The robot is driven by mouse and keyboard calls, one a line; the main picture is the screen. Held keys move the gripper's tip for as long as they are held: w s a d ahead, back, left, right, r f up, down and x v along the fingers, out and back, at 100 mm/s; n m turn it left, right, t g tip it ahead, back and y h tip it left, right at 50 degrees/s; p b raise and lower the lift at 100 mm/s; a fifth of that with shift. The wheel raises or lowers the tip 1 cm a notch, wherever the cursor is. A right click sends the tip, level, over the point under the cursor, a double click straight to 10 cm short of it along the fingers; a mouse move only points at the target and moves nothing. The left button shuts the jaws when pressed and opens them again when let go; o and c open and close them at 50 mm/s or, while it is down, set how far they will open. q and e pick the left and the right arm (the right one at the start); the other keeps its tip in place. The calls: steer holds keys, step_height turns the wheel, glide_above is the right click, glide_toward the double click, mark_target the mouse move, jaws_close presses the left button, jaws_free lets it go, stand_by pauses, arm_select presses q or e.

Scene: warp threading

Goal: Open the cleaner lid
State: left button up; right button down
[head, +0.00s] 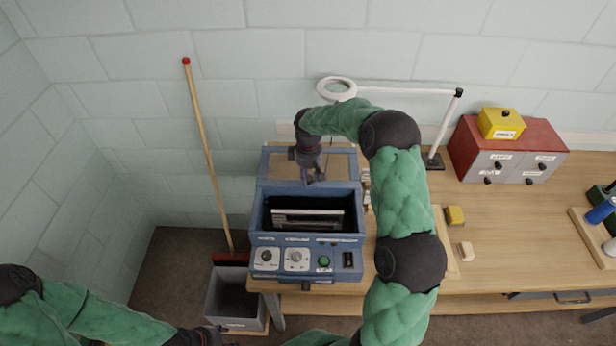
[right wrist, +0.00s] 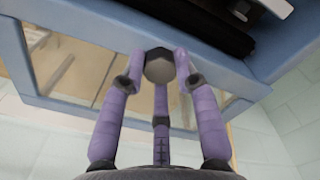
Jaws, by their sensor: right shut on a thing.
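The blue cleaner (head: 307,257) stands at the left end of the workbench, with dials and a green button on its front panel. Its basin is uncovered and holds a pale rack-like part (head: 306,218). The blue-framed lid (head: 264,168) with a clear window is swung back behind the basin; it also shows in the right wrist view (right wrist: 75,103). My right gripper (head: 315,178) is at the lid's front edge, its fingers closed around a round grey knob (right wrist: 160,68). My left gripper (head: 212,337) is low at the bottom edge, its fingers unclear.
A grey bin (head: 226,292) and a red broom (head: 208,165) are left of the bench. A magnifier lamp (head: 436,135) and red drawer box (head: 468,146) stand to the right.

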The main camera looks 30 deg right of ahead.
steer(key=c, duration=0.9)
jaws_free()
steer(key=shift+s+d, duration=0.1)
steer(key=shift+r, duration=0.3)
step_height(320, 180, up, 11)
steer(key=shift+r, duration=0.15)
